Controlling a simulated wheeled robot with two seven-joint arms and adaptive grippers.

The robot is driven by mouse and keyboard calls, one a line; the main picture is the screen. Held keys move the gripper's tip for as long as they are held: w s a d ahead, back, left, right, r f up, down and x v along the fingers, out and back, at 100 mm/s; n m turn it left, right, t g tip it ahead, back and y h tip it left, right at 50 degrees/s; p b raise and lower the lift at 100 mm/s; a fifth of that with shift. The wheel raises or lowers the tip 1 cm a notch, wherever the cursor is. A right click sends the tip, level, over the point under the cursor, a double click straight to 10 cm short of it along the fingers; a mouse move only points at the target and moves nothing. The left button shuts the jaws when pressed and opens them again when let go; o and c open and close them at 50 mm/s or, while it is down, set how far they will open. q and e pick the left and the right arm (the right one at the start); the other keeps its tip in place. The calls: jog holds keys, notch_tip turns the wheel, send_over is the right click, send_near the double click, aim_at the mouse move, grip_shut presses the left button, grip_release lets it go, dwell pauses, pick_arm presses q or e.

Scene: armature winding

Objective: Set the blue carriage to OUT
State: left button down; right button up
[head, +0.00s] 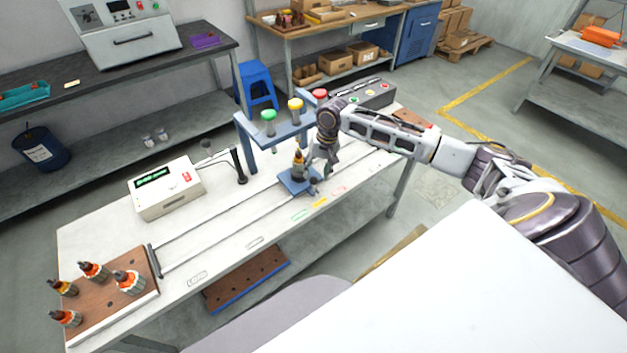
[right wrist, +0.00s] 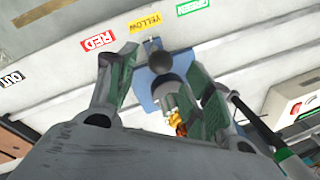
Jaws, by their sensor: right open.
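The blue carriage (head: 291,187) sits on the rails of the white table, with an armature with an orange and dark top (head: 299,163) standing on it. In the right wrist view the carriage (right wrist: 146,76) lies beside the YELLOW label (right wrist: 145,23), with a dark round knob (right wrist: 160,62) on its near side. My right gripper (head: 320,180) is at the knob side of the carriage. Its fingers (right wrist: 162,68) are open, one on each side of the knob; contact is not clear. The OUT label (right wrist: 12,79) lies beyond the RED label (right wrist: 98,40). My left gripper is not in view.
A blue frame (head: 262,137) with green, yellow and red funnel-like tops stands behind the carriage. A white control box (head: 166,188) and a dark upright post are left of it. A brown board (head: 105,305) with several armatures is at the left end. The rails left of the carriage look clear.

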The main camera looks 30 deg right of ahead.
aim_at(315, 177)
jog(key=shift+w+a+f, duration=0.1)
jog(key=shift+a+f, duration=0.05)
jog(key=shift+f, duration=0.8)
jog(key=shift+w+a+f, duration=0.1)
jog(key=shift+a+f, duration=0.1)
jog(key=shift+f, duration=0.7)
jog(key=shift+w+a+f, duration=0.1)
jog(key=shift+a+f, duration=0.05)
jog(key=shift+f, duration=0.8)
jog(key=shift+c, duration=0.4)
grip_shut()
